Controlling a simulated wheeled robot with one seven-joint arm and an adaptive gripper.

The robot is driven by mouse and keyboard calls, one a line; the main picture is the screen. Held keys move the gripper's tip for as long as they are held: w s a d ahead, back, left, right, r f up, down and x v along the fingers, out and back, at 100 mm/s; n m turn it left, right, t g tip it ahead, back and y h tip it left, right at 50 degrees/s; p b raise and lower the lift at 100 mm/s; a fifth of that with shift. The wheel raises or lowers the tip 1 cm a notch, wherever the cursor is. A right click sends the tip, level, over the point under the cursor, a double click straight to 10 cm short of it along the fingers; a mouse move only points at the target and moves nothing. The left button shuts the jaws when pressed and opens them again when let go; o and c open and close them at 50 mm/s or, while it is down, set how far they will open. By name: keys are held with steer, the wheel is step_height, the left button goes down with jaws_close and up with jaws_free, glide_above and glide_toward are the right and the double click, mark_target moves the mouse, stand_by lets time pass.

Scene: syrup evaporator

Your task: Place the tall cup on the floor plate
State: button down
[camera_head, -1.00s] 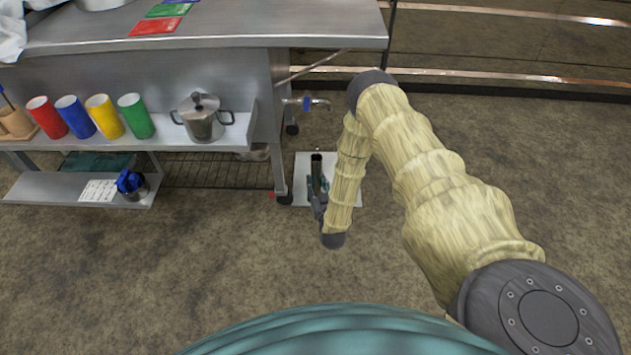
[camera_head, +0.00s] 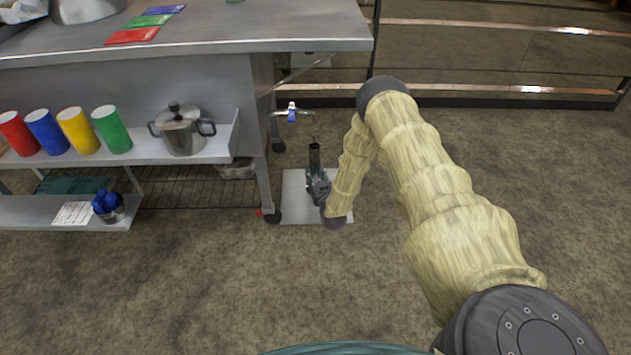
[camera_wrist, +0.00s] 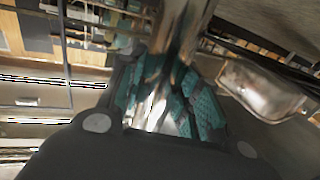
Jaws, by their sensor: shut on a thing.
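The tall cup (camera_head: 315,158) is a narrow dark, shiny metal cylinder that looks about upright. My gripper (camera_head: 317,183) is shut on it, and it stands in front of the pale floor plate (camera_head: 290,206) in the head view. In the wrist view the shiny cup (camera_wrist: 172,60) runs up between the teal finger pads. The plate is a light square on the floor beside the bench leg, partly hidden by my gripper and arm. I cannot tell whether the cup's base touches the plate; its lower end is hidden.
A steel bench (camera_head: 185,45) stands at left, its leg (camera_head: 264,170) close to the plate. A tap (camera_head: 292,113) juts out just behind the cup. The shelf holds coloured cups (camera_head: 112,130) and a steel pot (camera_head: 183,135). Floor to the right is clear.

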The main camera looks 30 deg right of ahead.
steer(key=shift+w+d+f, duration=0.1)
steer(key=shift+w+d, duration=0.1)
steer(key=b, duration=0.1)
steer(key=f, duration=0.1)
steer(key=f+b, duration=0.1)
steer(key=shift+w+d+f+b, duration=0.25)
steer(key=shift+b, duration=0.05)
steer(key=shift+f+b, duration=0.35)
steer(key=shift+f, duration=0.1)
steer(key=shift+f, duration=0.15)
steer(key=c, duration=1)
jaws_free()
